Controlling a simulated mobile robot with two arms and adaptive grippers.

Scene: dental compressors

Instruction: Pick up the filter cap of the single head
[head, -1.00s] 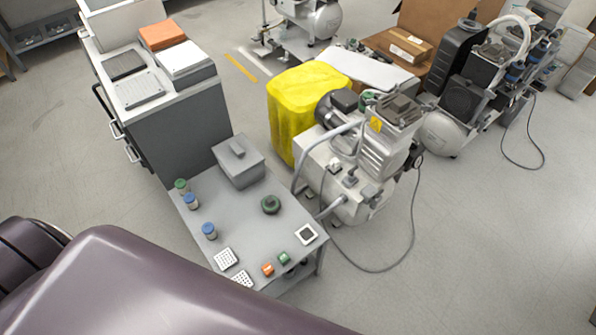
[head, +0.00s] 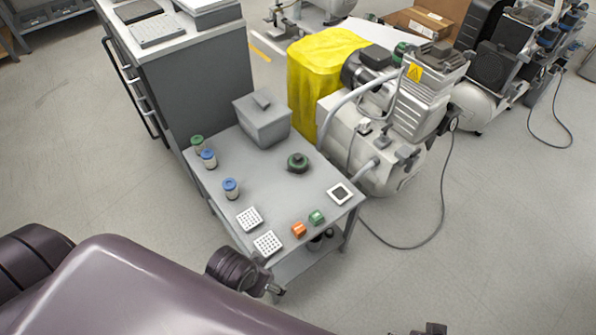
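The single-head compressor (head: 425,95) stands behind the grey cart, with a ribbed head, a yellow warning label and a light tank. A green round part (head: 403,50) sits near its top, partly hidden behind the head. A dark green round cap-like part (head: 298,162) lies on the cart top; I cannot tell whether either is the filter cap. My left gripper (head: 274,290) shows as a small dark end piece at the cart's near edge, holding nothing visible; its opening is unclear. A dark piece at the bottom edge, likely my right gripper (head: 430,329), is mostly cut off.
The grey cart (head: 255,195) carries a lidded grey box (head: 262,120), several capped jars, two white perforated blocks, an orange block (head: 299,230) and a green block (head: 317,217). A yellow-covered object (head: 320,60) stands behind. A cable (head: 425,240) lies on the otherwise clear right floor.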

